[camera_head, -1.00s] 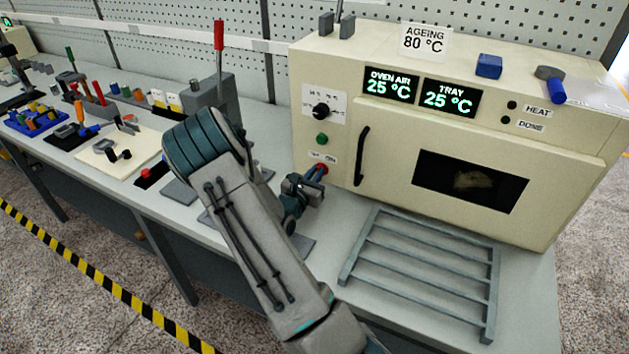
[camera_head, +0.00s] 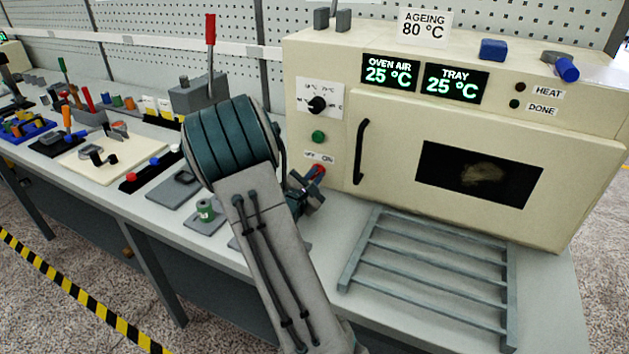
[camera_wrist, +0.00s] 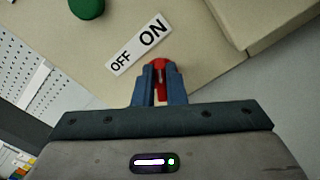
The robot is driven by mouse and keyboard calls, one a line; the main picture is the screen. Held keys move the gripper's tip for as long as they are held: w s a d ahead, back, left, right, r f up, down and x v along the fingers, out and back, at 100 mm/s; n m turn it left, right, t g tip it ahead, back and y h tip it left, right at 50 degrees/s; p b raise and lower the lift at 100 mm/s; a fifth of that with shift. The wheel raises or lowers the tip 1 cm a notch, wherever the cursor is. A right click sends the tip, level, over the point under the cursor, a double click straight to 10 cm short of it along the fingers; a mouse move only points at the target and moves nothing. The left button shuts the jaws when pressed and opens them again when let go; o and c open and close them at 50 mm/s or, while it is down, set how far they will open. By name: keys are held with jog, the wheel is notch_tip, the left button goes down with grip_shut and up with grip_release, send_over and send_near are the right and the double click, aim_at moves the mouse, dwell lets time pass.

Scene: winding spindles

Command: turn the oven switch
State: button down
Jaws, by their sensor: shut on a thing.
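The oven (camera_head: 400,130) is a cream box at the right of the bench. Its switch is a red lever (camera_wrist: 159,66) below the OFF/ON label (camera_wrist: 138,45). My gripper (camera_wrist: 159,82) is shut on the red lever, with a blue finger on either side of it in the wrist view. In the head view my gripper (camera_head: 312,180) is at the lower left of the oven front, and a bit of red shows at its tip. The fingers hide part of the lever, so its exact setting is hard to tell.
A black dial (camera_head: 317,104) and a green button (camera_head: 318,137) are above the switch. The oven's black door handle (camera_head: 361,150) is just to the right. A grey rack (camera_head: 430,265) lies in front of the oven. A green spool (camera_head: 205,210) stands left of my arm.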

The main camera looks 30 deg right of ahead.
dwell(0.4)
jog(key=c, duration=1.5)
grip_release()
jog(key=b+v, duration=0.1)
jog(key=v, duration=1.2)
jog(key=shift+s+a+b, duration=0.25)
jog(key=shift+a+b, duration=0.05)
jog(key=shift+b, duration=0.05)
